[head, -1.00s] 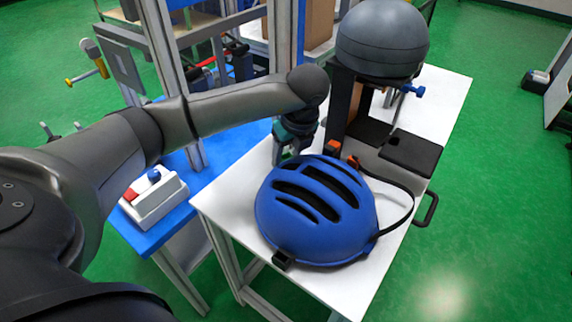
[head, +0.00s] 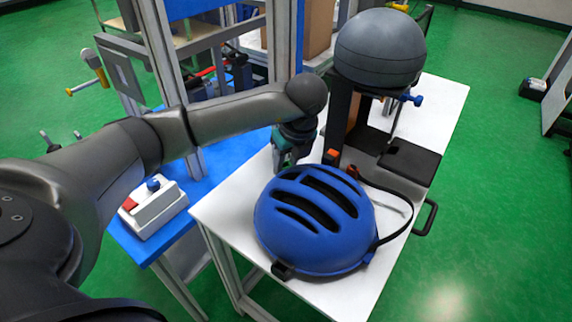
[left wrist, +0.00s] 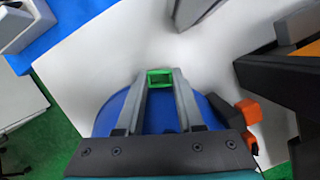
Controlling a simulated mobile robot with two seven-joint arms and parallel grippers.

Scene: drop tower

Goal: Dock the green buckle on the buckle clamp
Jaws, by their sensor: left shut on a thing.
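My left gripper (left wrist: 160,88) is shut on the green buckle (left wrist: 160,71), a small green frame between its fingertips in the left wrist view. In the head view the left gripper (head: 282,163) hangs over the white bench, just behind the blue helmet (head: 312,225); the buckle cannot be made out there. The helmet also shows under the fingers in the left wrist view (left wrist: 150,118). An orange-topped black block (head: 331,156) stands right of the gripper, at the black upright's foot. I cannot tell whether this is the buckle clamp. My right gripper is not in view.
The black upright (head: 340,118) and the grey dome (head: 381,48) stand behind and right of the gripper. A black strap (head: 392,190) loops on the helmet's right. A button box (head: 155,207) sits on the blue table at left. Bare bench (head: 222,208) lies left of the helmet.

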